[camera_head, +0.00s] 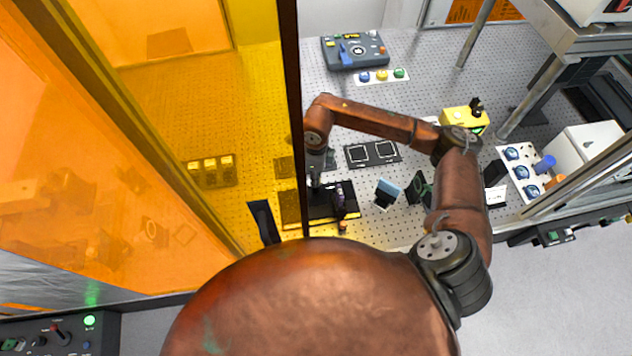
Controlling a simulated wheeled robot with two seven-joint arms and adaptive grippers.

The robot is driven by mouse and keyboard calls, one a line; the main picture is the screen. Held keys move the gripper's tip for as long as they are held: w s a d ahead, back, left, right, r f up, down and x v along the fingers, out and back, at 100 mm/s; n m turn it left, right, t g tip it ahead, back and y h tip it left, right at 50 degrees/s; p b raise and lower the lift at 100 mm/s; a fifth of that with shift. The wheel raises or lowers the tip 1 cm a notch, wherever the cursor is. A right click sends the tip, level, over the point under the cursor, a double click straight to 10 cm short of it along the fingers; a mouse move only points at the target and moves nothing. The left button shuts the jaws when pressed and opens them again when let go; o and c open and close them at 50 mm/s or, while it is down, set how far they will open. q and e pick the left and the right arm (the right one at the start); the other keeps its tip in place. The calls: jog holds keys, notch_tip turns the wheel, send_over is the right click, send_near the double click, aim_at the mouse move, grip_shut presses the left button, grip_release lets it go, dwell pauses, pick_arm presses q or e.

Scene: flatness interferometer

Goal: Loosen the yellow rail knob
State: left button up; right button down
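A small yellow knob (382,76) sits between a blue one and a green one on a white strip (364,79) at the back of the perforated bench. I cannot tell whether it is the rail knob. My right arm reaches in from the right and bends left. Its gripper (316,186) points down over a black base (325,212) near the orange panel's dark edge, well in front of the strip. A dark upright part (340,197) stands beside it. The fingertips are too small and dark to tell open from shut. My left gripper is not in view.
An orange transparent panel (120,130) with a dark frame edge covers the left. A grey control box (355,52) stands at the back. A yellow box (460,117) and a white tray of knobs (518,175) are right.

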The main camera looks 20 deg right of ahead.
jog(key=n+b, duration=0.6)
jog(key=b, duration=0.1)
jog(key=n+b, duration=0.3)
jog(key=b, duration=0.1)
jog(key=shift+f, duration=0.25)
jog(key=shift+r+n+b, duration=0.2)
jog(key=shift+n+b, duration=1.35)
jog(key=shift+n, duration=0.25)
jog(key=c, duration=1.7)
grip_release()
jog(key=shift+r, duration=0.1)
notch_tip(320, 180, up, 12)
jog(key=shift+f, duration=0.1)
